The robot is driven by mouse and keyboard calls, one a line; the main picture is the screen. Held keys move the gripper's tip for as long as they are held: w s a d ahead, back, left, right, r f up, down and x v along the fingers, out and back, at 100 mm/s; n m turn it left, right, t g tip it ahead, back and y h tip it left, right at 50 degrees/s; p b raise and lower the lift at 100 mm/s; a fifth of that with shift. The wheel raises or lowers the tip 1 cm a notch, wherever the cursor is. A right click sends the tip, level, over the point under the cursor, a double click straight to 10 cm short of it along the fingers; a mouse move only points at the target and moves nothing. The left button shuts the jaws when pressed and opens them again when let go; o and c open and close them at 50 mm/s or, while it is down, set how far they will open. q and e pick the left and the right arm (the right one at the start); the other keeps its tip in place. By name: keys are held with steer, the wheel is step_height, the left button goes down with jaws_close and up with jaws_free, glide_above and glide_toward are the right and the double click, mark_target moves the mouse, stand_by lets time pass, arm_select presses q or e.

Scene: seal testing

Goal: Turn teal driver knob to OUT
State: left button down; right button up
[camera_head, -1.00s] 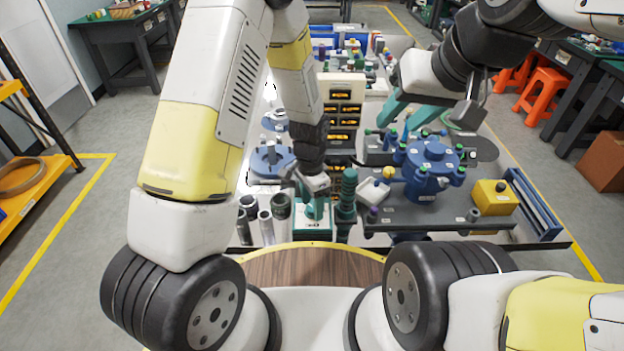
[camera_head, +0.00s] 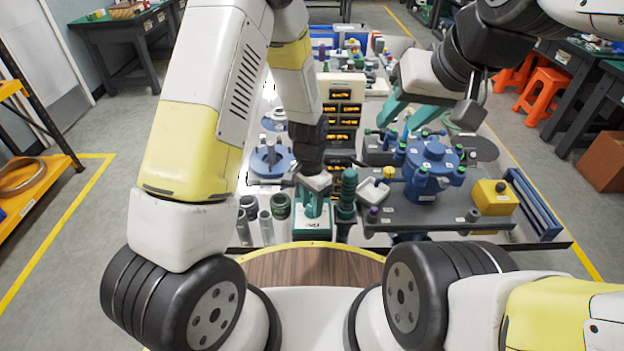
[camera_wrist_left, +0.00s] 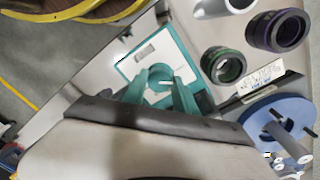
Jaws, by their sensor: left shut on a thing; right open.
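The teal driver (camera_head: 309,221) stands at the front edge of the table, with a white label on its near face. In the left wrist view its square white top with a teal border (camera_wrist_left: 148,50) shows, with the round teal knob (camera_wrist_left: 160,74) on it. My left gripper (camera_head: 314,208) points down over the driver. Its teal fingers (camera_wrist_left: 165,92) are shut on the knob, one on each side. The OUT mark cannot be read. My right gripper (camera_head: 420,108) is open and empty, above the right part of the table near the blue valve body.
Green and grey cylinders (camera_head: 280,206) stand left of the driver. A dark green stacked column (camera_head: 347,190) stands close on its right. The blue valve body (camera_head: 428,168) and a yellow box (camera_head: 492,197) sit on a grey plate at right. A drawer cabinet (camera_head: 341,110) stands behind.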

mark_target(311, 207)
arm_select(q)
steer(key=n, duration=0.5)
steer(key=shift+n, duration=0.3)
stand_by(0.4)
steer(key=c, duration=1)
jaws_free()
steer(key=shift+a+r, duration=0.2)
steer(key=shift+r, duration=3.7)
